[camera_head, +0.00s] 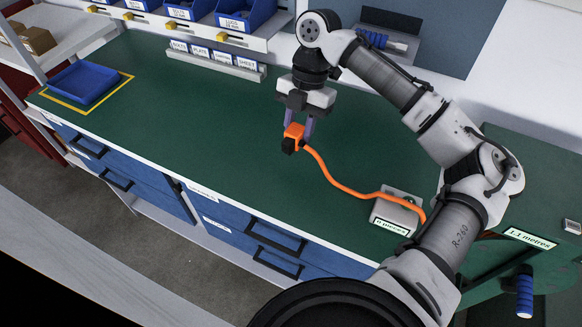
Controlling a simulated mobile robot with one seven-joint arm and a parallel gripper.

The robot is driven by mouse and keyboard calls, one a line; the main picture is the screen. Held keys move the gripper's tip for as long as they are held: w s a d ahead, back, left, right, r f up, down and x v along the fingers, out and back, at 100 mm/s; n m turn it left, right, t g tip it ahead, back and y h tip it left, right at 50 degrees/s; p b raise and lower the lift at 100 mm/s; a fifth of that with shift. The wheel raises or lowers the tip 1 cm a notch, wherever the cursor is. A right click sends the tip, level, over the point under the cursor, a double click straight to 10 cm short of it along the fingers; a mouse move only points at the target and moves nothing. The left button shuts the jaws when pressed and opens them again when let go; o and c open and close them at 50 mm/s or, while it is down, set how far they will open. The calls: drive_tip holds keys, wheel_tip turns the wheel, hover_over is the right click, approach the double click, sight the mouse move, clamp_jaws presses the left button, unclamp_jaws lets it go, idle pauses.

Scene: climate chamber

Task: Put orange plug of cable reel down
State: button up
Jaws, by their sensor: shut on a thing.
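The orange plug (294,131) of the cable reel has an orange body with a black end (288,146). My gripper (299,122) is shut on it and points down over the green worktop (200,115). I cannot tell whether the plug touches the worktop or hangs just above it. An orange cable (335,182) runs from the plug to the right, past a small grey box (396,212) with a label, and goes behind my arm. The cable reel at the right is mostly hidden; a blue handle (524,293) shows there.
A blue tray (84,83) sits inside a yellow outline at the left. Blue bins (246,14) and a labelled rail (216,62) line the back. The worktop left of the plug is clear; its front edge has blue drawers (265,245) below.

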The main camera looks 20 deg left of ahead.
drive_tip(key=s+d+r+m+t+y+b, duration=0.1)
drive_tip(key=s+r+m+y+b, duration=0.2)
drive_tip(key=r+m, duration=0.7)
drive_tip(key=n+p, duration=0.1)
drive_tip(key=n, duration=0.1)
approach(292, 175)
drive_tip(key=shift+h, duration=0.3)
drive_tip(key=x, duration=0.6)
drive_tip(key=shift+a, duration=0.3)
drive_tip(key=shift+f, duration=0.15)
drive_tip(key=o, duration=1.1)
